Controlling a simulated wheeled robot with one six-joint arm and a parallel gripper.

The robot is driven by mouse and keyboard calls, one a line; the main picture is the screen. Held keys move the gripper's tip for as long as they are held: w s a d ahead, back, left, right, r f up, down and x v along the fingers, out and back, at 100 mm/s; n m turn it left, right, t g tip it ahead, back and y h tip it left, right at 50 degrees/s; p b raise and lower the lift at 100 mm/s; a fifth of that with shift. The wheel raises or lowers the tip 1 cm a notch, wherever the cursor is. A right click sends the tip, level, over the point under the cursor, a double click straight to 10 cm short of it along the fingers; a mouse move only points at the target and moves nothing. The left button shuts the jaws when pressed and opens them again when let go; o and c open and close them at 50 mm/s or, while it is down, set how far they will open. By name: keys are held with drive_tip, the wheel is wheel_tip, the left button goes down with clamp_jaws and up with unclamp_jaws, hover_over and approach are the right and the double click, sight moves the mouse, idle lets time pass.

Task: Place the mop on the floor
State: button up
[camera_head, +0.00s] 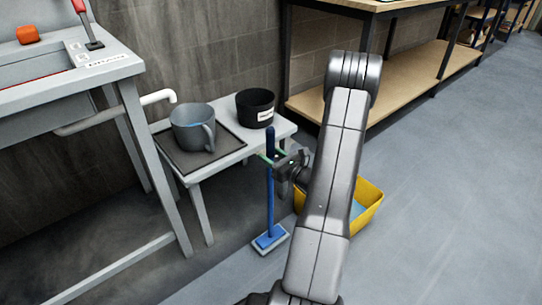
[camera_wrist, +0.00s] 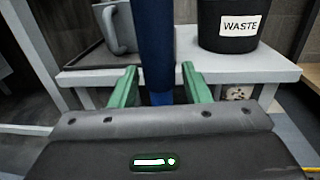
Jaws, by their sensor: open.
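The mop (camera_head: 270,205) has a dark blue handle and a blue and white head, and stands about upright in front of the small table. Its head (camera_head: 270,238) appears to rest on the grey floor (camera_head: 430,220). My gripper (camera_head: 268,155) is at the upper part of the handle. In the wrist view, the green fingers of my gripper (camera_wrist: 160,88) are open, one on each side of the blue handle (camera_wrist: 155,45). I cannot tell whether either finger touches it.
A low white table (camera_head: 225,158) behind the mop holds a grey mug (camera_head: 190,128) on a dark tray and a black waste bin (camera_head: 255,108). A yellow bucket (camera_head: 370,195) stands partly behind my arm. A workbench is at left, wooden shelves (camera_head: 410,85) at the back. Floor is clear at right.

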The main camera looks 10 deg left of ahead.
drive_tip(key=p+v, duration=0.3)
drive_tip(key=v, duration=0.9)
drive_tip(key=shift+r, duration=0.15)
drive_tip(key=shift+w, duration=0.1)
drive_tip(key=b+x, duration=0.1)
drive_tip(key=x, duration=0.3)
drive_tip(key=b+x, duration=0.1)
drive_tip(key=x, duration=0.3)
drive_tip(key=b+x, duration=0.1)
drive_tip(key=x, duration=0.3)
drive_tip(key=shift+a+f+b, duration=0.1)
drive_tip(key=shift+f+b, duration=0.25)
wheel_tip(320, 180, up, 2)
drive_tip(key=shift+r+p, duration=0.2)
drive_tip(key=shift+p, duration=0.55)
drive_tip(key=shift+r, duration=0.4)
